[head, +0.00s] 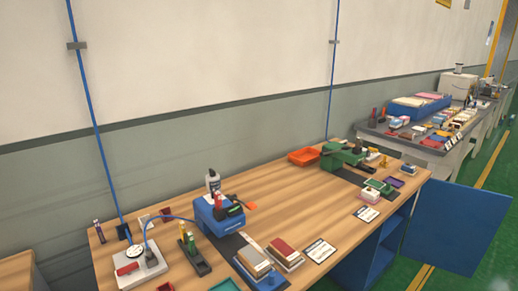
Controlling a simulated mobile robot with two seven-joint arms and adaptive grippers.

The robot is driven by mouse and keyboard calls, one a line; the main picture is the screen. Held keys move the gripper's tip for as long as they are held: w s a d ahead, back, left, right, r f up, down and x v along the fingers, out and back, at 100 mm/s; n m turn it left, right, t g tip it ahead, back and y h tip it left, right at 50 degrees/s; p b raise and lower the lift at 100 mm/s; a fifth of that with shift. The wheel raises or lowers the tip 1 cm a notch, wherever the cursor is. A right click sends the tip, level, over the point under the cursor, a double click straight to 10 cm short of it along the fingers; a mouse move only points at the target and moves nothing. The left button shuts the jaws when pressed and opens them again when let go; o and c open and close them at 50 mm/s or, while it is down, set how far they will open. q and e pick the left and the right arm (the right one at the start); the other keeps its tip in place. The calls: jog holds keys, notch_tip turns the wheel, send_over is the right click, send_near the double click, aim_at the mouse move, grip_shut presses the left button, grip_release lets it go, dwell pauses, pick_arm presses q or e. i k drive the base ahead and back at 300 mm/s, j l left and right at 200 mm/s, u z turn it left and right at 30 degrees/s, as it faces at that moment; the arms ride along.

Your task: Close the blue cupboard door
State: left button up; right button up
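The blue cupboard door (457,228) stands open in the head view at the right, swung outward from the blue cupboard (366,256) under the wooden workbench. Its flat blue face is turned toward me. The cupboard's open inside shows between the door and the bench, with a shelf (391,232) partly visible. The lower inside of the cupboard is cut off by the bottom of the picture. Neither of my grippers is in the head view, so their state is hidden.
The wooden workbench (160,199) carries a blue device (219,216), a green machine (341,156), an orange tray (304,157) and small items. A grey table (411,143) stands behind at the right. Green floor (505,190) with yellow lines lies right of the door.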

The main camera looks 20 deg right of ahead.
aim_at(452, 227)
jog(key=k+l+u, duration=0.1)
jog(key=l, duration=0.35)
jog(key=k+l+u, duration=0.1)
jog(key=l, duration=0.35)
jog(key=i+l+u, duration=0.15)
jog(key=l, duration=0.8)
jog(key=l+u, duration=0.15)
jog(key=l, duration=0.8)
jog(key=l+u, duration=0.2)
jog(key=l, duration=0.75)
jog(key=k+l+u, duration=0.15)
jog(key=l, duration=0.8)
jog(key=k+l+u, duration=0.4)
jog(key=k+l, duration=1)
jog(key=l, duration=0.15)
jog(key=k+l+u, duration=0.15)
jog(key=l, duration=0.2)
jog(key=k+l, duration=0.1)
jog(key=l, duration=0.2)
jog(key=u, duration=0.05)
